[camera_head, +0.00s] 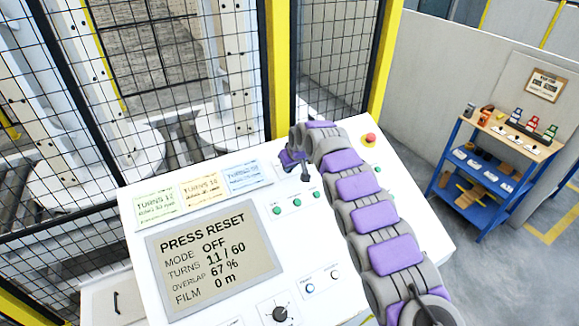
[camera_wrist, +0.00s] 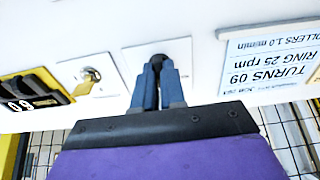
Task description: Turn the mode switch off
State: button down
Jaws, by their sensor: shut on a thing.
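The control panel (camera_head: 140,234) has a display (camera_head: 215,258) that reads "PRESS RESET", "MODE OFF", "TURNS 11 / 60", "OVERLAP 67 %" and "FILM 0 m". My gripper (camera_head: 304,176) is at the panel's upper part, right of the paper notes. In the wrist view my gripper (camera_wrist: 159,66) is shut on a small dark knob (camera_wrist: 158,57) on a white square plate (camera_wrist: 180,48). This knob appears to be the mode switch. The fingers cover most of it, so its pointer direction cannot be told.
Green buttons (camera_head: 296,203), a red button (camera_head: 371,138) and another black knob (camera_head: 280,314) are on the panel. A key switch (camera_wrist: 91,76) and a yellow-black counter (camera_wrist: 35,97) are beside the held knob. A mesh fence (camera_head: 180,60) stands behind; a blue shelf (camera_head: 482,212) is right.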

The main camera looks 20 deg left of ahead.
jog(key=shift+f, duration=0.3)
jog(key=c, duration=1.2)
grip_release()
jog(key=shift+d, duration=0.15)
jog(key=shift+r, duration=0.1)
jog(key=shift+a, duration=0.5)
jog(key=shift+d+r, duration=0.25)
jog(key=shift+r, duration=0.15)
jog(key=b+v, duration=0.2)
jog(key=v, duration=1.4)
jog(key=shift+d, duration=0.15)
